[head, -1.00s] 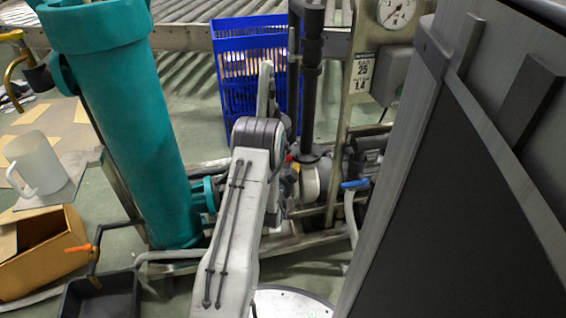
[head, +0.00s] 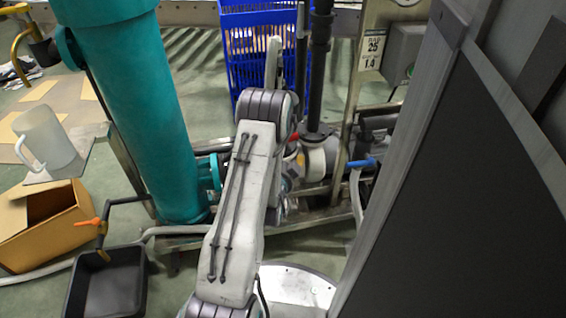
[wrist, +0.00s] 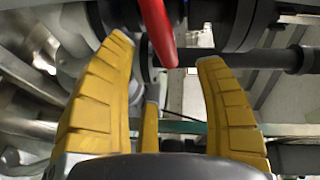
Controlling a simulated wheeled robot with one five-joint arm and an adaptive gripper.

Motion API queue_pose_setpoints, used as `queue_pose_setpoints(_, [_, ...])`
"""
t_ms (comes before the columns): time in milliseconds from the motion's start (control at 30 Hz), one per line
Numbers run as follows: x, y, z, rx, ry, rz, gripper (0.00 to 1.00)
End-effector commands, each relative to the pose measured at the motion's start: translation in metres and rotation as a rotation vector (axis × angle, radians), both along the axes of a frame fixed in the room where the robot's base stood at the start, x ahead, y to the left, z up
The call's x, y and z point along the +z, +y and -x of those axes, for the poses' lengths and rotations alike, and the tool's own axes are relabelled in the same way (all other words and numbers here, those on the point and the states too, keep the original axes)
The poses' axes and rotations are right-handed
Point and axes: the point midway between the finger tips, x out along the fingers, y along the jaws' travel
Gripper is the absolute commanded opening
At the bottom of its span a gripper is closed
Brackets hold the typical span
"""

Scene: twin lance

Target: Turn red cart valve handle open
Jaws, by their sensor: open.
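The red valve handle (wrist: 157,28) comes down from the top of the wrist view, its rounded end close to the tips of my gripper (wrist: 166,52). My gripper is open, with yellow fingers to the left and right of the handle end and a third, shorter one lower between them. No finger visibly touches the handle. In the head view, a small red bit (head: 293,136) shows just right of my arm, probably part of the handle. My arm hides most of the gripper there.
A teal cylinder (head: 140,110) stands left of my arm, a blue crate (head: 239,79) behind it. A blue handle (head: 361,163) and pipework are to the right. A dark panel (head: 450,200) fills the right side. A black bin (head: 104,288) and cardboard box (head: 40,228) are lower left.

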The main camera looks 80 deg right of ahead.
Motion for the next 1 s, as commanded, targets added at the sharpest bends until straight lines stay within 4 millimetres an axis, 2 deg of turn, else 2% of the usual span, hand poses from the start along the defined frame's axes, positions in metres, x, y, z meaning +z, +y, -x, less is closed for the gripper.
queue_pose_setpoints(200, [0.003, 0.029, -0.001, -0.001, 0.0, -0.004, 0.64])
queue_pose_setpoints(400, [0.005, 0.044, -0.001, -0.001, 0.0, -0.003, 0.64])
queue_pose_setpoints(833, [0.006, 0.05, -0.001, 0.0, 0.0, -0.001, 0.64])
queue_pose_setpoints(867, [0.006, 0.05, -0.001, 0.0, 0.0, -0.001, 0.67])
queue_pose_setpoints(1000, [0.014, 0.05, -0.001, -0.002, 0.0, -0.003, 0.64])
